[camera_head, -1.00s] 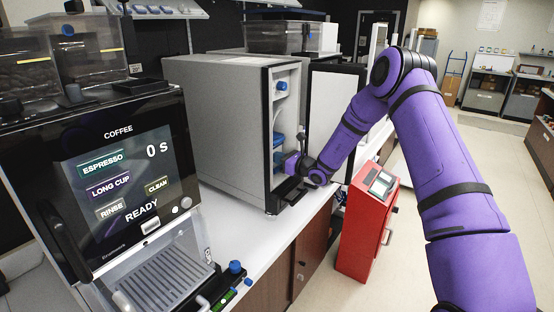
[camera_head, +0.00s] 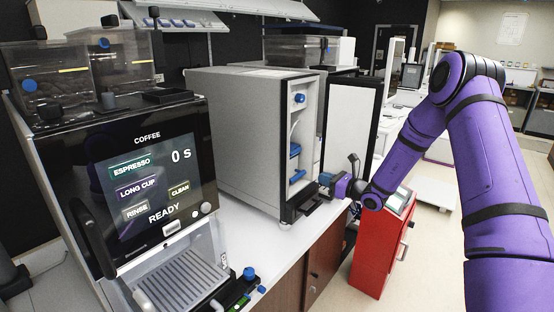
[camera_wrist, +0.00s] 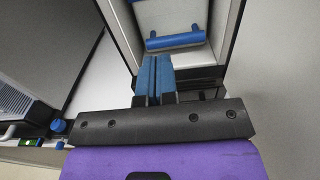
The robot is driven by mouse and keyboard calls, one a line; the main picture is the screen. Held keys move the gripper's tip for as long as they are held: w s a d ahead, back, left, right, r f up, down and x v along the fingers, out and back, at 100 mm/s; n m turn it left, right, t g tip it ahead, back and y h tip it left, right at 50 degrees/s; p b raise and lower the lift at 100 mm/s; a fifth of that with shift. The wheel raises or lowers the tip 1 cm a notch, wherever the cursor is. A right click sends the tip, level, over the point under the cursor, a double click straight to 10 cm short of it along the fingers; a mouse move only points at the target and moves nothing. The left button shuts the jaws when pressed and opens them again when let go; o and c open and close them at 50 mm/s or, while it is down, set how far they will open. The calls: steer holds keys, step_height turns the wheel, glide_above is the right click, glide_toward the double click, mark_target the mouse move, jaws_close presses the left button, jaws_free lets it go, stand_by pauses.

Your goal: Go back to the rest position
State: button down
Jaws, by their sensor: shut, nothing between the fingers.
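My gripper (camera_wrist: 153,78) is shut and empty, its blue fingers side by side in the wrist view. In the head view my gripper (camera_head: 326,180) is at the front of the open grey cabinet (camera_head: 248,130), near its lower edge. The cabinet also shows in the wrist view, with a blue bar (camera_wrist: 175,41) beyond my fingertips. My purple arm reaches in from the right. I cannot tell whether the fingertips are just inside or just outside the opening.
The cabinet's door (camera_head: 350,130) stands open on the right, close to my arm. A coffee machine (camera_head: 130,185) stands on the counter at left. A red box-shaped unit (camera_head: 380,250) stands on the floor below my forearm. Open floor lies to the right.

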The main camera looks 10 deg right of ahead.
steer(key=s+a+r+n+g, duration=0.6)
steer(key=s+r+n, duration=0.2)
steer(key=s+r, duration=0.1)
steer(key=s+a+r+n+g, duration=0.5)
steer(key=s+a+r+n, duration=0.25)
steer(key=s+r, duration=0.25)
steer(key=s+d+r+n+h, duration=0.2)
steer(key=s+n+h, duration=0.1)
steer(key=s, duration=0.6)
steer(key=s+d+r+n+t+h, duration=0.1)
steer(key=s+d+r+n+h, duration=0.2)
steer(key=s, duration=0.6)
steer(key=s+d+r+n+t+h, duration=0.1)
steer(key=s+d+r+n+h, duration=0.1)
steer(key=s+n+h, duration=0.3)
steer(key=shift+s+d+r+n, duration=0.4)
steer(key=shift+s+d+n, duration=0.45)
steer(key=shift+s, duration=1.4)
steer(key=shift+a, duration=0.1)
